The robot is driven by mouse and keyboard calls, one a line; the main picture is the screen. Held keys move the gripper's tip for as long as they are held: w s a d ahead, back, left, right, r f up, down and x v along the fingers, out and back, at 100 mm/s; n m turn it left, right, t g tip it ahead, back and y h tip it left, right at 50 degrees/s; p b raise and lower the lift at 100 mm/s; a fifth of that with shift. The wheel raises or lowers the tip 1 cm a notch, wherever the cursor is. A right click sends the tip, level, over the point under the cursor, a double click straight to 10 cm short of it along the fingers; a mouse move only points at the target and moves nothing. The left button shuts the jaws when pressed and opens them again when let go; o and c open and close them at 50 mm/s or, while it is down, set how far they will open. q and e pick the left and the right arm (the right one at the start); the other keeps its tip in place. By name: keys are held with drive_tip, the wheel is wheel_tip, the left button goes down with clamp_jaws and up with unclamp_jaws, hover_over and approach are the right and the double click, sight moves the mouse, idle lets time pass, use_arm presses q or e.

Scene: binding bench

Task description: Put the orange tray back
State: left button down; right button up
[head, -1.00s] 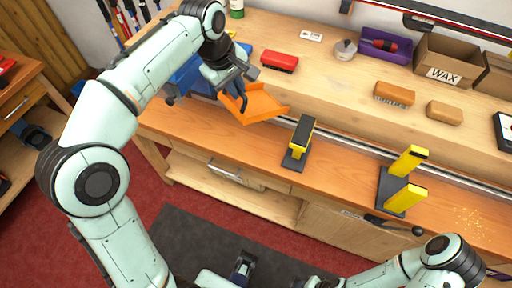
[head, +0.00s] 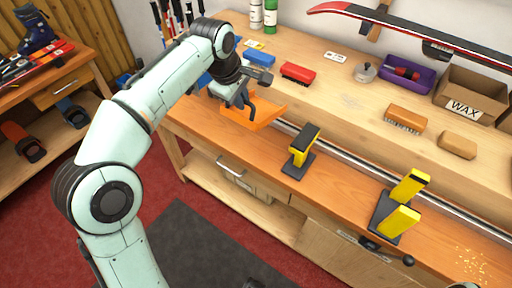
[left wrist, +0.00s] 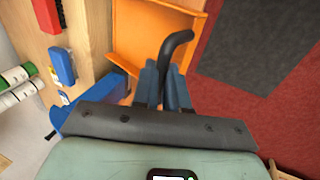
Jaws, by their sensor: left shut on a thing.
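The orange tray (head: 254,109) is at the left part of the bench, at its front edge, roughly level. The fingers partly hide the tray's near rim. I cannot tell whether the tray touches the bench top. My right gripper does not show clearly at the bottom edge.
A blue vise-like body (head: 201,78) is left of the tray. Yellow-and-black ski supports (head: 303,147) (head: 399,207) stand on the bench.

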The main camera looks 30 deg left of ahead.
use_arm(q)
wheel_tip(320, 180, down, 20)
drive_tip(key=b, duration=0.5)
drive_tip(key=c, duration=1.1)
unclamp_jaws()
drive_tip(key=shift+a+r, duration=0.1)
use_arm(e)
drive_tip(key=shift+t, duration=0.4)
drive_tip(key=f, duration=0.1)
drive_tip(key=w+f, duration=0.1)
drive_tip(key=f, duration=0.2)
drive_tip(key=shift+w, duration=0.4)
use_arm(q)
drive_tip(key=p+v, duration=0.2)
drive_tip(key=v, duration=1)
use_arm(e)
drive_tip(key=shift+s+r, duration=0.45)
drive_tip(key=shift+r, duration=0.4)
